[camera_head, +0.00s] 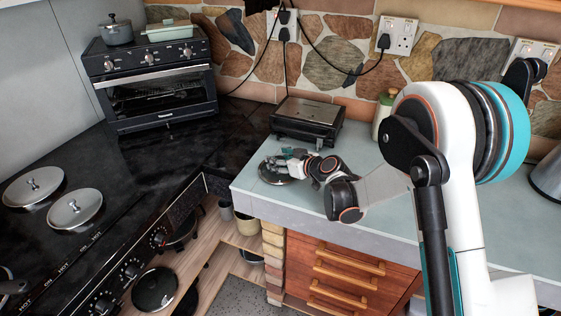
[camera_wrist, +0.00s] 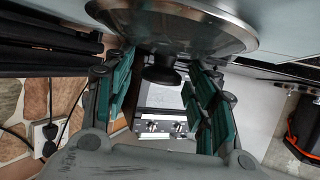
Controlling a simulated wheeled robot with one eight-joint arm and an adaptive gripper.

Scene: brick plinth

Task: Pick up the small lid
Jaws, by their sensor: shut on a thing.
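A small round steel lid (camera_head: 272,172) with a glass-like or dark face is at the left corner of the pale counter. My gripper (camera_head: 290,157) is at the lid's top right side and covers part of it. In the wrist view the lid (camera_wrist: 185,28) fills the top middle, its rim shining and its black knob (camera_wrist: 162,75) pointing into the space between my fingers. My gripper (camera_wrist: 160,85) has its green-padded fingers on both sides of the knob and is shut on the lid. I cannot tell whether the lid touches the counter.
A black-and-steel grill (camera_head: 306,119) stands just behind on the counter (camera_head: 440,215). Two larger lids (camera_head: 75,208) (camera_head: 33,186) sit on the black stove at the left. A toaster oven (camera_head: 152,85) is behind. A gap with shelves lies below the counter's left edge.

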